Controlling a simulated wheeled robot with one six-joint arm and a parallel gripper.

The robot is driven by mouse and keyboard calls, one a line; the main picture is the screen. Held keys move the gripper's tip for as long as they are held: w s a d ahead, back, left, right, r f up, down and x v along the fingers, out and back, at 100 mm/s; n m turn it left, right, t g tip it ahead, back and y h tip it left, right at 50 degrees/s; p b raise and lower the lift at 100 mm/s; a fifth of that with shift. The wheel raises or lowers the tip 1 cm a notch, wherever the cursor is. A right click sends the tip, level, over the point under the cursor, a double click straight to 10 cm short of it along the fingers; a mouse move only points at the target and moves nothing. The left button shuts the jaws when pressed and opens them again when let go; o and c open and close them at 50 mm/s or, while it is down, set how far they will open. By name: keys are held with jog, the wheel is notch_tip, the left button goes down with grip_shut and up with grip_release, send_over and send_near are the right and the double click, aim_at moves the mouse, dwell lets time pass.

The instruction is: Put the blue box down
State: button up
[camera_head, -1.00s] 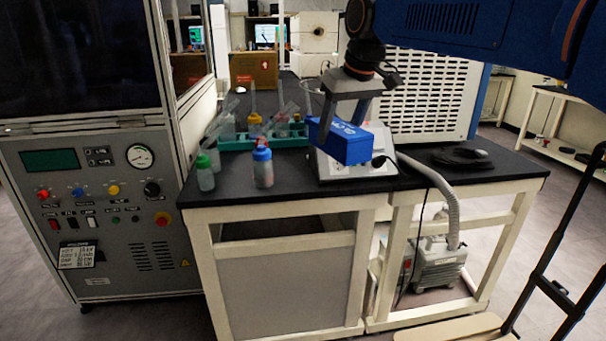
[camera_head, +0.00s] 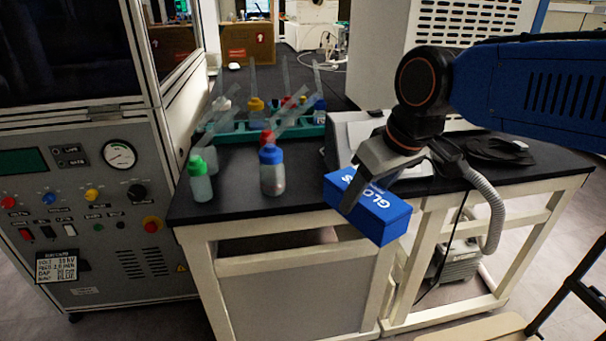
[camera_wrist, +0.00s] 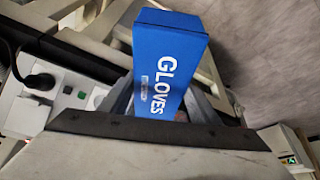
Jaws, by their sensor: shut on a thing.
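The blue box (camera_head: 382,217), with white lettering, is held in my gripper (camera_head: 362,190) near the front edge of the black-topped bench. In the head view it is tilted and overlaps the bench's front edge. In the wrist view the blue box (camera_wrist: 166,62) reads GLOVES and sits between the fingers of my gripper (camera_wrist: 165,100), which are shut on it. The box's underside is hidden, and I cannot tell its exact height relative to the bench top (camera_head: 235,199).
A blue-capped bottle (camera_head: 272,172) and a green-capped bottle (camera_head: 200,181) stand left of the box. A green rack (camera_head: 235,136) with several bottles is behind them. A white device (camera_head: 340,135) stands behind the gripper. Bare bench lies around the bottles. A control cabinet (camera_head: 85,225) is at left.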

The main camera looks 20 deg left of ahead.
jog(key=w+a, duration=0.3)
jog(key=a, duration=0.1)
jog(key=w+a, duration=0.3)
jog(key=a, duration=0.2)
jog(key=w+a, duration=0.4)
jog(key=shift+a, duration=0.4)
jog(key=shift+f, duration=1.75)
jog(key=shift+f, duration=0.15)
jog(key=o, duration=1)
jog(key=v, duration=1.2)
jog(key=shift+a+r, duration=0.1)
jog(key=shift+r, duration=0.1)
